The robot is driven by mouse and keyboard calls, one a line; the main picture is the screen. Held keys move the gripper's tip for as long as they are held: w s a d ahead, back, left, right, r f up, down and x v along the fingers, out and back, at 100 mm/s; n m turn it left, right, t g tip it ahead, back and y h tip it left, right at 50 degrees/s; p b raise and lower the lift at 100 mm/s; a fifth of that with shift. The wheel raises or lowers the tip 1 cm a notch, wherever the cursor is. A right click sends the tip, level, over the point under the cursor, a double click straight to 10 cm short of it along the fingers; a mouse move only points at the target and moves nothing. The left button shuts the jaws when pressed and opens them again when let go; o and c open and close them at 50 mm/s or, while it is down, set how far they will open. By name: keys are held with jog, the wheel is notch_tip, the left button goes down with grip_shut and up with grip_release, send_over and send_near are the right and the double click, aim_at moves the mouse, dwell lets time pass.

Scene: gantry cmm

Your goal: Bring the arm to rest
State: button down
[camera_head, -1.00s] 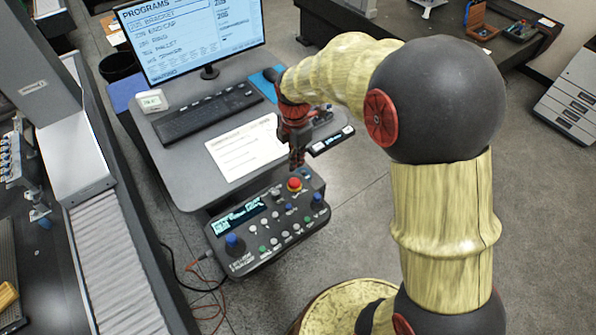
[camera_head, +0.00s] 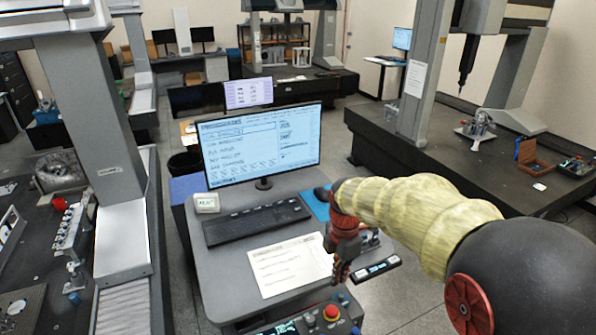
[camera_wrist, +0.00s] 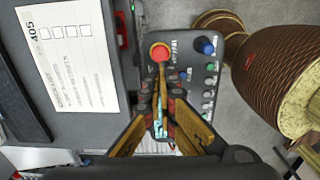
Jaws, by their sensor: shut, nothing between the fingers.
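My gripper (camera_head: 340,268) hangs at the front right of the grey desk in the head view, pointing down, above the control pendant (camera_head: 318,322). In the wrist view the gripper's fingers (camera_wrist: 161,75) are shut with nothing between them, and they overlap the pendant (camera_wrist: 197,62) beneath. The pendant's red stop button (camera_wrist: 160,52) shows just beyond the fingertips; the picture does not settle whether they touch it. My arm reaches in from the right in the head view, bent, with a yellow forearm.
The desk (camera_head: 215,285) holds a monitor (camera_head: 262,145), a keyboard (camera_head: 256,219), a paper sheet (camera_head: 288,264) and a small white display box (camera_head: 207,203). A measuring machine (camera_head: 100,150) stands left; a dark granite table (camera_head: 440,140) stands right. Grey floor (camera_head: 400,310) shows between.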

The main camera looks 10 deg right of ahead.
jog(key=s+d+f+m+t+b, duration=0.1)
jog(key=s+f+m+t+b, duration=0.1)
jog(key=s+m+b, duration=0.7)
jog(key=s+d+f+m+t+b, duration=0.1)
jog(key=s+f+m+t+b, duration=0.2)
jog(key=s+m+b, duration=0.6)
jog(key=s+m, duration=0.3)
jog(key=s, duration=0.2)
jog(key=shift+f+b, duration=0.3)
